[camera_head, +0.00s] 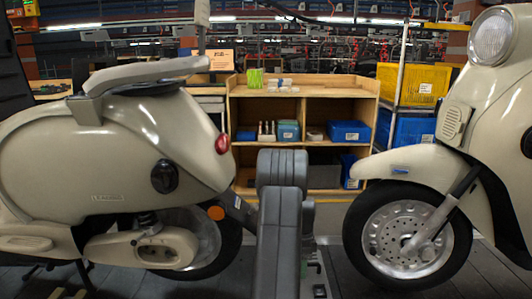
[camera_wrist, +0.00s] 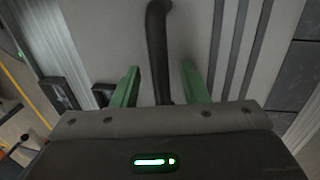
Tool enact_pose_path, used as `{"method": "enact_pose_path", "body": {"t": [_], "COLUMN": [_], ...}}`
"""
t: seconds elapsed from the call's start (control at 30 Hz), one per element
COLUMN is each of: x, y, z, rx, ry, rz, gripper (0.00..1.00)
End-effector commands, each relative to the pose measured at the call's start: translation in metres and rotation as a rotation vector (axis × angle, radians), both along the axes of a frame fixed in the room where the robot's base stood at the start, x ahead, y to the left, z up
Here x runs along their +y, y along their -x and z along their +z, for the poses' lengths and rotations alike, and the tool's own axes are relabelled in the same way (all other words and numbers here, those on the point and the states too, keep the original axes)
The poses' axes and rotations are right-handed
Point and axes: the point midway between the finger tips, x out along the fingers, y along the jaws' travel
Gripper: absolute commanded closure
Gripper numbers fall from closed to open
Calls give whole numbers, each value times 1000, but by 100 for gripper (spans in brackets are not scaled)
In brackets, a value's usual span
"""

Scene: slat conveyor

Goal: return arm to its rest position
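My gripper (camera_wrist: 160,82) shows in the wrist view with two green fingers spread apart, and nothing touches their inner faces. A dark curved tube (camera_wrist: 157,45) runs down the picture between the fingers, with a gap on each side; its depth relative to the fingertips is unclear. In the head view my grey arm (camera_head: 282,220) stands folded in the lower middle, between the two scooters, and my gripper cannot be made out there.
A cream scooter (camera_head: 110,150) stands at the left and another cream scooter (camera_head: 425,168) at the right, both close to my arm. Behind is a wooden shelf (camera_head: 330,91) with blue bins (camera_head: 349,131). A yellow crate (camera_head: 415,84) sits at the back right.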

Motion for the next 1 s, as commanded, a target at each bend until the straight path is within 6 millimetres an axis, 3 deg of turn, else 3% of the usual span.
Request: {"method": "enact_pose_path", "body": {"t": [0.03, 0.1, 0.6, 0.8, 1.0], "x": [0, 0, 0, 0, 0], "y": [-2, -2, -2, -2, -2], "z": [23, 37, 104, 116, 116], "rx": [-8, -7, -5, -4, -3], "ry": [1, 1, 0, 0, 0], "rz": [0, 0, 0, 0, 0], "gripper": [60, 60, 60, 60, 60]}}
